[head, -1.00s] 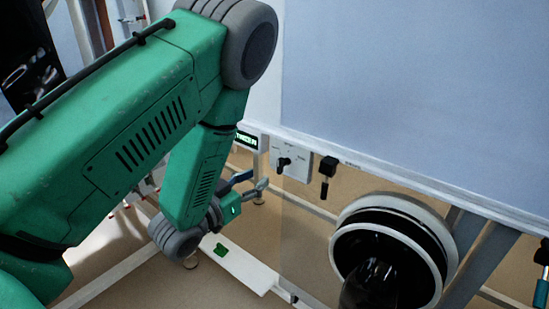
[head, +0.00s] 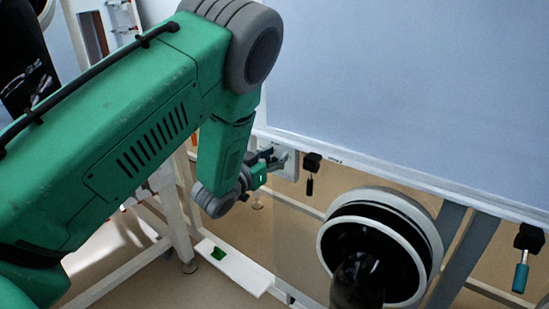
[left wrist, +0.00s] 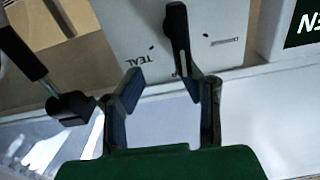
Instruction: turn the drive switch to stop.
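The drive switch is a pale plate (left wrist: 228,22) with a black lever handle (left wrist: 178,28) in the left wrist view. The word TEAL and small tick marks show upside down on the plate. In the head view the plate (head: 292,168) is partly hidden behind my left gripper (head: 278,160). My left gripper is open, and its blue-padded fingers (left wrist: 158,72) reach toward the plate. The lever lies close to the right finger's tip; I cannot tell whether they touch. Nothing is held between the fingers. My right gripper is not in view.
A black-handled fitting (head: 312,164) hangs just right of the switch, and also shows in the wrist view (left wrist: 70,105). A round glove port (head: 335,245) and a teal-handled fitting (head: 521,275) are to the right.

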